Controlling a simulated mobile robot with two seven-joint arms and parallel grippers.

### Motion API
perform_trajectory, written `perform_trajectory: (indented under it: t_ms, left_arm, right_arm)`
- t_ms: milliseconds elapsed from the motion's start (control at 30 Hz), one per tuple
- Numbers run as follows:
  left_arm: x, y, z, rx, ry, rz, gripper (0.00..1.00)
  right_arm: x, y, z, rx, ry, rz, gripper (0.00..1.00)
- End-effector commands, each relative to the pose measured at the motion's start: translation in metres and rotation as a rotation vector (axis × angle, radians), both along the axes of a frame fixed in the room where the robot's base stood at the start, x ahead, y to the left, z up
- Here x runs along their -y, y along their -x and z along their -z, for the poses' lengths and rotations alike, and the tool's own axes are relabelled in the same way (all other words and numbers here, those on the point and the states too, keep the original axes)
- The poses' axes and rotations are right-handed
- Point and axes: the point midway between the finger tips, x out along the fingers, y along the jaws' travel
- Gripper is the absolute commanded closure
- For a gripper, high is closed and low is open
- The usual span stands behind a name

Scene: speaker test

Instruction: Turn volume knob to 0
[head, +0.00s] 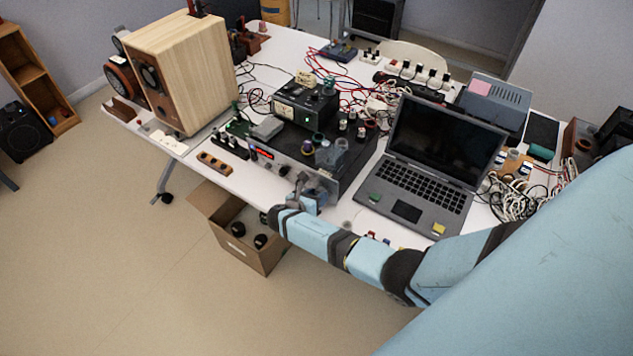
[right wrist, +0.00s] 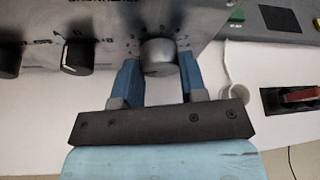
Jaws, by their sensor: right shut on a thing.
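I cannot read which figure the knob points to. In the head view my right gripper (head: 314,188) is at the front right of the amplifier (head: 268,154), which has a red lit display; the knob is hidden there by the gripper. My left gripper is not in view.
A black knob (right wrist: 78,57) with a white mark is left of the held knob. An open laptop (head: 420,180) stands to the right of the amplifier. A wooden speaker (head: 185,75) stands at the left. A cardboard box (head: 235,248) is on the floor below the table's front edge.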

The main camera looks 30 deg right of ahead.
Motion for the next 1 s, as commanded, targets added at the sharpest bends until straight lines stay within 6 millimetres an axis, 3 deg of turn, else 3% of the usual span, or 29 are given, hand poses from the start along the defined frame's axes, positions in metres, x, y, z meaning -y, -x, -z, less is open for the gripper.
perform_trajectory:
  t_ms: [133, 500, 1000]
  left_arm:
    - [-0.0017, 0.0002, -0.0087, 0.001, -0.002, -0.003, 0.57]
    - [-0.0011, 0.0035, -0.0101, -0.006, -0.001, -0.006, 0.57]
    - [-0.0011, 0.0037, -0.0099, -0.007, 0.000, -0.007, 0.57]
  right_arm:
    - [-0.0006, -0.0011, -0.0018, -0.124, 0.052, 0.001, 0.85]
    - [-0.0010, -0.0017, 0.0012, -0.368, 0.153, 0.001, 0.85]
    - [-0.0006, -0.0008, 0.0027, -0.477, 0.196, 0.001, 0.85]
